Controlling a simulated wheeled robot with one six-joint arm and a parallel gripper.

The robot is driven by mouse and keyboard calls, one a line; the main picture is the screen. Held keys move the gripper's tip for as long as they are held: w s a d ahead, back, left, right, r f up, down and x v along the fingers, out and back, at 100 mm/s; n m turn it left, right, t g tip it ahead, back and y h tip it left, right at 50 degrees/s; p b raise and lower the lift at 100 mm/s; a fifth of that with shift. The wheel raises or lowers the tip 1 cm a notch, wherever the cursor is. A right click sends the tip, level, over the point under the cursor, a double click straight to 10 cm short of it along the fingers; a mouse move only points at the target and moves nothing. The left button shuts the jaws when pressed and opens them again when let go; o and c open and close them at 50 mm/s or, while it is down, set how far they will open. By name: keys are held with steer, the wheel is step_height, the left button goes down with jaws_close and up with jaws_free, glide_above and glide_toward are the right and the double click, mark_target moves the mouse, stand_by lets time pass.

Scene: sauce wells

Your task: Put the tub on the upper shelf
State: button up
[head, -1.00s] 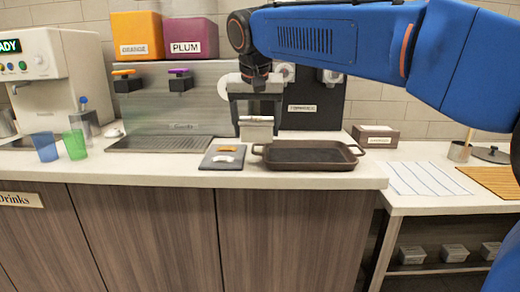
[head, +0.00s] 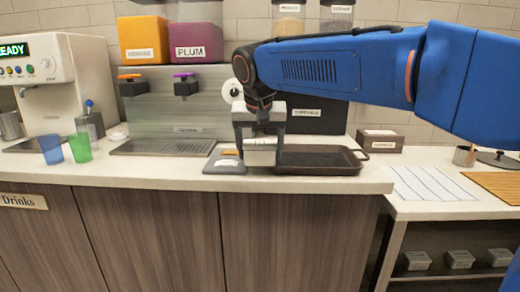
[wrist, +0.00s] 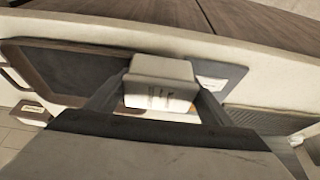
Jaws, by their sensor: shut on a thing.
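My gripper (head: 260,138) is shut on a small pale tub (head: 261,152), with one finger on each side of it. In the head view the tub is in front of the left end of the dark tray (head: 318,160) and hides part of it. It looks held above the counter, but the exact gap is hard to tell. In the wrist view the tub (wrist: 162,78) sits between the fingers, with dark marks on its side. At lower right, a shelf (head: 450,275) under the side table holds several similar tubs (head: 460,259). I cannot tell which surface is the upper shelf.
A grey board (head: 212,167) with an orange item lies left of the tray. Blue (head: 50,149) and green (head: 80,147) cups stand at far left. A labelled box (head: 380,141) stands behind right. A striped cloth (head: 430,184) and bamboo mat (head: 497,184) cover the side table.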

steer(key=shift+f, duration=0.2)
steer(key=o, duration=1.3)
steer(key=v, duration=1.3)
steer(key=shift+n, duration=0.3)
steer(key=s+d+f, duration=0.5)
steer(key=d+f, duration=0.2)
steer(key=d, duration=0.1)
steer(key=s+d+f, duration=0.6)
steer(key=d+f, duration=0.1)
steer(key=d, duration=0.2)
steer(key=s+d+f, duration=0.5)
steer(key=d+f, duration=0.2)
steer(key=d, duration=0.1)
steer(key=shift+s+d, duration=0.15)
steer(key=shift+d, duration=0.2)
steer(key=shift+o, duration=0.3)
steer(key=s+d+f, duration=0.4)
steer(key=s+f, duration=0.5)
steer(key=f, duration=0.3)
steer(key=shift+d, duration=0.15)
